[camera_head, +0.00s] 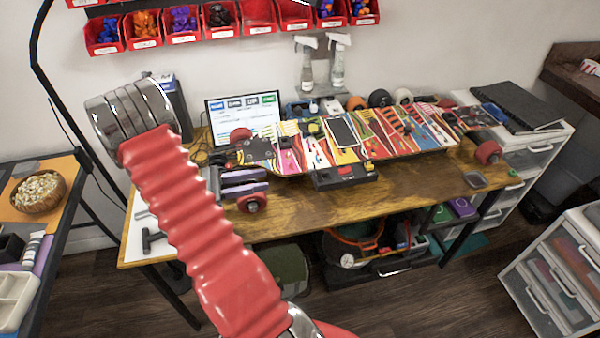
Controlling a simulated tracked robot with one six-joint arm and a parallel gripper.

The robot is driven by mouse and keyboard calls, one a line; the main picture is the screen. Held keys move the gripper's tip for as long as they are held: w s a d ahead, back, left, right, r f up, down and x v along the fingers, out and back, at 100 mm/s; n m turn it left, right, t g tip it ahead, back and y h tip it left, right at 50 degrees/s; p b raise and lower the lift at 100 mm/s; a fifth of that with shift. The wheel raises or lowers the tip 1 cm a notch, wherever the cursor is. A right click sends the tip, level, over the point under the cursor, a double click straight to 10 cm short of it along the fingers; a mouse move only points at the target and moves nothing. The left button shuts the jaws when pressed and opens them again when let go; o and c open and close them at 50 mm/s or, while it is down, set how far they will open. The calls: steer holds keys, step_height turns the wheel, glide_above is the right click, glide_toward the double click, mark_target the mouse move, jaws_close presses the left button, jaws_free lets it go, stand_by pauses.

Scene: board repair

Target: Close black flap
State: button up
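A long colorful board (345,138) with red wheels lies on the wooden workbench. A black box (345,175) with a red label or part sits at the board's near edge. I cannot tell which black part is the flap, or whether it is open. My red ribbed arm crosses the left foreground and ends in a shiny metal joint at the upper left. My gripper's fingers do not show.
Red bins (145,30) hang on the wall above. White drawer units (560,270) stand at the right. A side table with a bowl (38,192) is at the left.

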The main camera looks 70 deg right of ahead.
steer(key=x, duration=1.2)
steer(key=shift+s+d, duration=0.15)
steer(key=shift+s, duration=0.2)
jaws_close()
